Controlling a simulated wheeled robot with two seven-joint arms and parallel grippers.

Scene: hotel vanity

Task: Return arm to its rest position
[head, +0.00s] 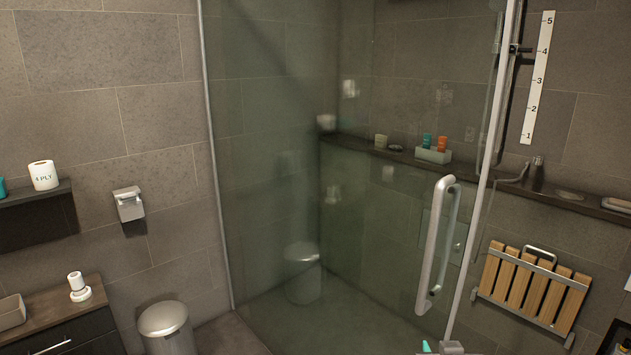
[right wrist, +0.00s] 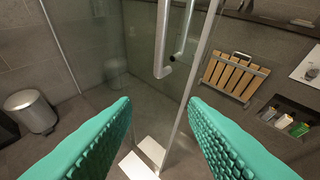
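My right gripper (head: 437,347) barely shows at the bottom edge of the head view, right of the middle, as a small teal tip and a pale part. In the right wrist view my right gripper (right wrist: 160,101) shows two teal, textured fingers spread wide apart with nothing between them. Beyond them are the shower door's edge and the floor. My left gripper and arm are not in the head view.
The glass shower door has a long silver handle (head: 436,245). A folded wooden slatted seat (head: 533,287) hangs on the right wall. A metal bin (head: 167,327) stands lower left, near a dark counter (head: 52,304). A ledge (head: 465,176) holds bottles.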

